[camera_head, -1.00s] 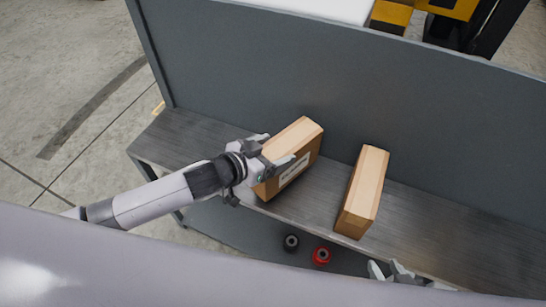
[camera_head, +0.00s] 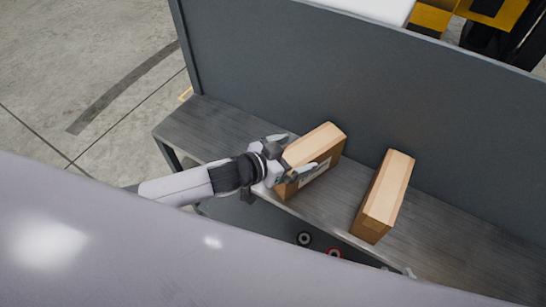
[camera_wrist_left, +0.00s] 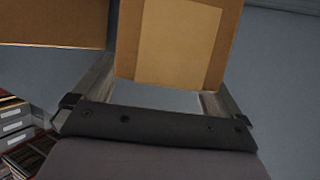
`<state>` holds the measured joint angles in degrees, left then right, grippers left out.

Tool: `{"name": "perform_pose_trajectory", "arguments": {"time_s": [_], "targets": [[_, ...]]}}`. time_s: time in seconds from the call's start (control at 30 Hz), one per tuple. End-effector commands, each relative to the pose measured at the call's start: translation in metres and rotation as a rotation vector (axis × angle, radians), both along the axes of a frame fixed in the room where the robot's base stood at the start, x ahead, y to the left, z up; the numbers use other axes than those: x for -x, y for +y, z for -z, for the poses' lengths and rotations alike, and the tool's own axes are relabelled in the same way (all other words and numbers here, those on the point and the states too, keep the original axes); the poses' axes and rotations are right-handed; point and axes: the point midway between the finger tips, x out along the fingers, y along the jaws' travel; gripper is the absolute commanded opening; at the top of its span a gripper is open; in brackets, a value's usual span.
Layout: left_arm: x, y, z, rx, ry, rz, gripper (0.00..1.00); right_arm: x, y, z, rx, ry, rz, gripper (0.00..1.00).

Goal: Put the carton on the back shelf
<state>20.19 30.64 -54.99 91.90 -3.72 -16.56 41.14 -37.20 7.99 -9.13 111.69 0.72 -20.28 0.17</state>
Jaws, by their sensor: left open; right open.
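Two brown cartons stand on the grey shelf board (camera_head: 215,130) in the head view. The left carton (camera_head: 318,148) has a white label on its front side. The right carton (camera_head: 385,195) stands apart from it. My left gripper (camera_head: 293,155) is open at the near left end of the left carton, with its fingers on either side of that end. In the left wrist view a carton (camera_wrist_left: 178,45) lies ahead between the open fingers (camera_wrist_left: 158,95); contact cannot be told. Of my right gripper (camera_head: 409,273), only a small tip shows at the bottom edge.
A tall grey panel (camera_head: 300,70) rises behind the cartons. A black roll (camera_head: 304,239) and a red roll (camera_head: 334,252) sit on a lower level. The board's left end is bare. Another carton (camera_wrist_left: 50,22) shows upper left in the wrist view.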

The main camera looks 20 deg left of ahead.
Motion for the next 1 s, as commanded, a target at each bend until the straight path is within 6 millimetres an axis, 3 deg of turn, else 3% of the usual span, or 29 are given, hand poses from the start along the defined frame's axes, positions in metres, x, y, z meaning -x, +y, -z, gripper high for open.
{"name": "perform_pose_trajectory", "arguments": {"time_s": [0.6, 0.83, 1.0], "targets": [[0.073, 0.054, -0.037, -0.001, 0.001, -0.001, 1.0, 0.0, 0.0, -0.007, 0.0, 0.0, 0.0, 0.43], [0.083, 0.057, -0.041, 0.006, 0.0, -0.006, 1.0, 0.0, 0.0, -0.007, 0.0, 0.0, 0.0, 0.43], [0.095, 0.049, -0.027, 0.036, 0.015, -0.064, 1.0, 0.0, 0.0, -0.007, 0.0, 0.0, 0.0, 0.43]]}}
